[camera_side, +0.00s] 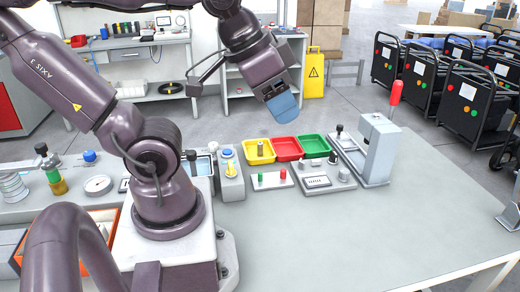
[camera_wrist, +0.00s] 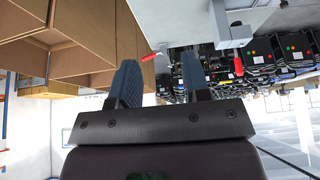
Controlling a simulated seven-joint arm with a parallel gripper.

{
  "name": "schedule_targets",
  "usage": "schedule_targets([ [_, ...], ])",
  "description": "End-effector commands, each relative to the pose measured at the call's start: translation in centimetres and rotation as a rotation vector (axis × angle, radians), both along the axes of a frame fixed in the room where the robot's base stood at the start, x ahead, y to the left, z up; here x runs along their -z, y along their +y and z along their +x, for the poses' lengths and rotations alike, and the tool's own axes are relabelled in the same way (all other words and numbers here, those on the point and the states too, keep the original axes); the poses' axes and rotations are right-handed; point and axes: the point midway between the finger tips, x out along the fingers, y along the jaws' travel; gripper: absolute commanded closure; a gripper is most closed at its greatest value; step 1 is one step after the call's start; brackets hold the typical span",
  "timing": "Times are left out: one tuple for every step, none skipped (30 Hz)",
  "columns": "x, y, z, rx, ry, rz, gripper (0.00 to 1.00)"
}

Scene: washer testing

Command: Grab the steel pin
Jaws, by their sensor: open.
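A small grey metal cylinder, which looks like the steel pin (camera_side: 261,149), stands upright in the yellow tray (camera_side: 249,160) at the middle of the workbench. My gripper (camera_side: 283,108) hangs in the air above and behind the trays, its blue fingers tilted down to the right, apart from the pin. In the wrist view my gripper (camera_wrist: 160,82) shows two blue fingers spread apart with nothing between them. The pin cannot be made out in the wrist view.
A red tray (camera_side: 286,149) and a green tray (camera_side: 314,146) stand right of the yellow one. A press with a red lever (camera_side: 395,95) stands farther right. A plate with green and red pegs (camera_side: 272,181) and a gauge block (camera_side: 318,182) sit in front.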

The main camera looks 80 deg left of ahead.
Motion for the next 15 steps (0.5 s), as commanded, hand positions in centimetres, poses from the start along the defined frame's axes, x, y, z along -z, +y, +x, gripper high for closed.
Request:
schedule_targets([
  [0.0,0.0,0.0,0.0,0.0,0.0,0.49],
  [0.0,0.0,0.0,0.0,0.0,0.0,0.49],
  [0.0,0.0,0.0,0.0,0.0,0.0,0.49],
  [0.0,0.0,0.0,0.0,0.0,0.0,0.49],
  [0.0,0.0,0.0,0.0,0.0,0.0,0.49],
  [0.0,0.0,0.0,0.0,0.0,0.0,0.49],
  [0.0,0.0,0.0,0.0,0.0,0.0,0.49],
  [0.0,0.0,0.0,0.0,0.0,0.0,0.49],
  [0.0,0.1,0.0,-0.006,0.0,0.0,0.49],
  [0.1,0.3,0.0,-0.016,0.005,0.0,0.49],
  [0.4,0.6,0.1,-0.028,0.02,0.0,0.49],
  [0.9,0.9,0.2,-0.047,0.046,-0.003,0.49],
  [1.4,1.4,0.4,-0.067,0.07,-0.006,0.49],
  [1.8,1.9,0.6,-0.089,0.097,-0.012,0.49],
  [2.5,2.7,0.9,-0.126,0.137,-0.022,0.49],
])
